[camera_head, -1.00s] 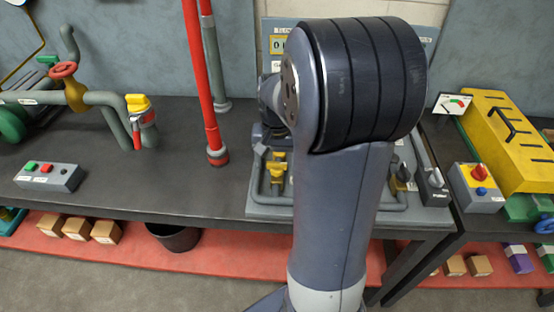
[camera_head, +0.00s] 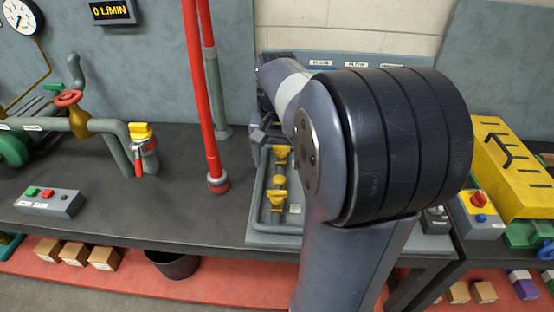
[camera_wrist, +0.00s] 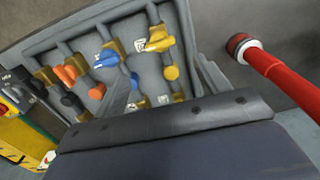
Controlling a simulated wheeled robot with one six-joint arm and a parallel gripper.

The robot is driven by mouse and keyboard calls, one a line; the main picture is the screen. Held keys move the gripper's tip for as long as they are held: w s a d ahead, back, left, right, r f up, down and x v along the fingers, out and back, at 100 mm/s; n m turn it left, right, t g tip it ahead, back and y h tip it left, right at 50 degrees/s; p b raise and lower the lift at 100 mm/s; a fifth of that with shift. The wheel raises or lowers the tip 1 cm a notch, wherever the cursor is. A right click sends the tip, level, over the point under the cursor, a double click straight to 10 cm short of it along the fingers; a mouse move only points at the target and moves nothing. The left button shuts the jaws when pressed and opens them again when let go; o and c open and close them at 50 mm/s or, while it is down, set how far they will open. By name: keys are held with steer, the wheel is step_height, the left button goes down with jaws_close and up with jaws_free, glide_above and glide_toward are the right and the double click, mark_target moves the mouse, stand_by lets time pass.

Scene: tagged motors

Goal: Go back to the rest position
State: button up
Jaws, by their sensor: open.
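My arm fills the middle right of the head view, its large dark elbow in front of the bench panel. My gripper (camera_head: 264,134) shows only in part as small grey pieces past the forearm, above the left end of the panel. Its fingertips cannot be made out, and nothing is seen held in it. The grey valve panel (camera_head: 270,238) lies on the bench, with yellow valves (camera_head: 279,180) at its left end. In the wrist view the panel carries yellow (camera_wrist: 158,40), blue (camera_wrist: 106,60) and orange (camera_wrist: 66,74) handles. A dark part of mine fills the bottom of that view.
A red pipe (camera_head: 205,110) stands left of the panel and also shows in the wrist view (camera_wrist: 285,75). A button box (camera_head: 49,201) and a yellow-handled valve (camera_head: 141,134) stand farther left. A yellow case (camera_head: 510,160) is at right. The bench between pipe and button box is clear.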

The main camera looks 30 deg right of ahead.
mark_target(277, 191)
step_height(277, 191, down, 11)
steer(key=shift+r+b, duration=0.15)
steer(key=shift+b, duration=0.35)
steer(key=shift+f, duration=0.2)
steer(key=shift+r, duration=0.1)
